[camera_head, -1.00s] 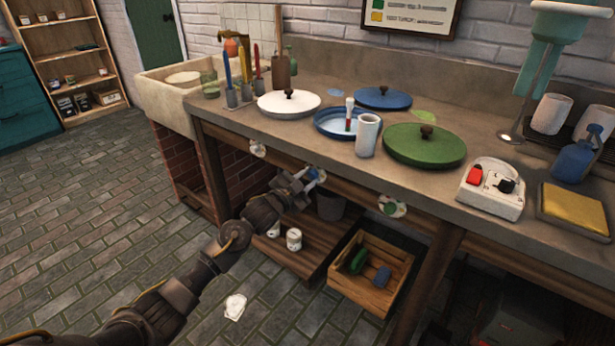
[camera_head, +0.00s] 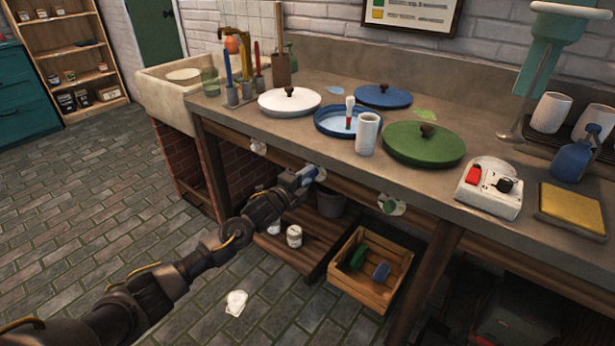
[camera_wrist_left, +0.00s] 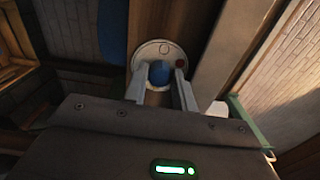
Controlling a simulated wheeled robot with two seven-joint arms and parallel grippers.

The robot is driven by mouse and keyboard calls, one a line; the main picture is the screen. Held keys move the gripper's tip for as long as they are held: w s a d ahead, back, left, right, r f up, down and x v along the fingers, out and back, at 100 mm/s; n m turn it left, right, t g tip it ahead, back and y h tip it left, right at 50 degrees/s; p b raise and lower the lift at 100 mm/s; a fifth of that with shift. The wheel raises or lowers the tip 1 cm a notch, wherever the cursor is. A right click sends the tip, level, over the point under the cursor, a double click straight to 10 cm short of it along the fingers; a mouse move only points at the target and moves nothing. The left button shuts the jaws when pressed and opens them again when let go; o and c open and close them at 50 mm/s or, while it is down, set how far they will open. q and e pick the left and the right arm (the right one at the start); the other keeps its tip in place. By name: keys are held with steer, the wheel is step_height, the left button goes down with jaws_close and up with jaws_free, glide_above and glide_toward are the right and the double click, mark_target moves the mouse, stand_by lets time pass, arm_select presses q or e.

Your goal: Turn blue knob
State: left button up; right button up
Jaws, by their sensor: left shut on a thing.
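The blue knob (camera_wrist_left: 160,72) sits on a round pale dial plate (camera_wrist_left: 143,53) on the wooden front rail of the counter. In the left wrist view, my left gripper (camera_wrist_left: 160,85) has one finger on each side of the knob and is shut on it. In the head view, my left gripper (camera_head: 305,177) reaches the rail from the lower left and covers most of the knob, while a bit of the dial plate (camera_head: 320,172) shows past it. My right gripper is in neither view.
A wooden crate (camera_head: 345,290) stands low beneath.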

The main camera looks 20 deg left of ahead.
arm_select(q)
steer(key=m, duration=0.5)
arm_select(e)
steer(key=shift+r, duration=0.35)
arm_select(q)
steer(key=shift+m, duration=0.4)
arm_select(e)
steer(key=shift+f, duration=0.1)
arm_select(q)
steer(key=o, duration=1)
